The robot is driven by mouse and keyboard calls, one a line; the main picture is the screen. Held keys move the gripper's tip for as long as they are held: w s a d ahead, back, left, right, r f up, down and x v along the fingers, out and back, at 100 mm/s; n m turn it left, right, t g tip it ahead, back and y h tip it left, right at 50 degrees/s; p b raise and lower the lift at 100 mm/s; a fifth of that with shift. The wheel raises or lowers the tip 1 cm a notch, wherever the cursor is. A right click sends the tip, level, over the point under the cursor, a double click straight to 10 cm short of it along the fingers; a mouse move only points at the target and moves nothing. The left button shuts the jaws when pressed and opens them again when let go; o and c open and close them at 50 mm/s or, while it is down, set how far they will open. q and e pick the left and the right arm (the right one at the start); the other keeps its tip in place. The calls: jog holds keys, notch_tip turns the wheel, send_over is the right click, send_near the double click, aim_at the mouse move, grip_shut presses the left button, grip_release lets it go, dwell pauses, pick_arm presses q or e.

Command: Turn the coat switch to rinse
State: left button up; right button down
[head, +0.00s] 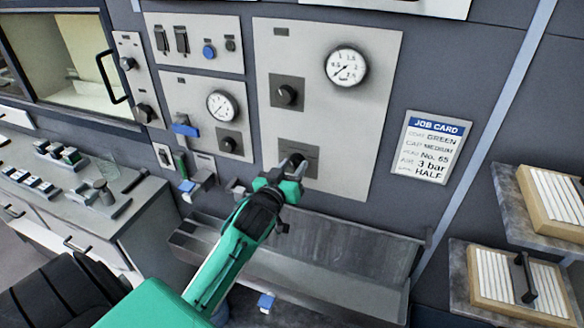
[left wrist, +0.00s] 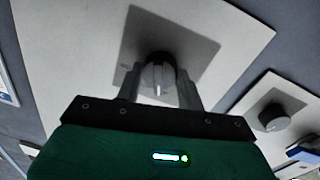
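A dark rotary switch (head: 297,159) sits on a square grey plate, low on the large pale panel (head: 335,110). Its label is too small to read, so I cannot confirm it is the coat switch. My left gripper (head: 283,176) is at this switch. In the left wrist view, the switch knob (left wrist: 158,74) stands between the two fingers (left wrist: 158,90), a pale pointer mark toward the gripper. The fingers look parted, with slim gaps beside the knob; contact is not clear. A similar knob (head: 287,95) sits higher on that panel. My right gripper is not in view.
A round gauge (head: 346,66) is above. A smaller panel at left holds another gauge (head: 222,105), a knob (head: 229,143) and a blue lever (head: 184,127). A metal trough (head: 310,255) lies below. A job card (head: 431,147) hangs right; trays stand on shelves beyond.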

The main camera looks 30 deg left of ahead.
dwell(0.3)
pick_arm(q)
jog(key=m+p, duration=0.1)
jog(key=m, duration=0.1)
jog(key=m+p, duration=0.1)
jog(key=shift+r+m+p, duration=0.2)
jog(key=shift+m+p, duration=0.1)
jog(key=shift+m, duration=0.1)
jog(key=m+p, duration=0.2)
jog(key=m, duration=0.2)
jog(key=shift+g, duration=0.4)
jog(key=m+p, duration=0.2)
jog(key=m, duration=0.3)
jog(key=shift+p, duration=0.3)
jog(key=m+p, duration=0.1)
jog(key=m, duration=0.3)
jog(key=shift+d+y, duration=0.1)
jog(key=shift+y, duration=0.2)
jog(key=shift+f+m, duration=0.1)
jog(key=shift+m, duration=0.2)
jog(key=o, duration=0.9)
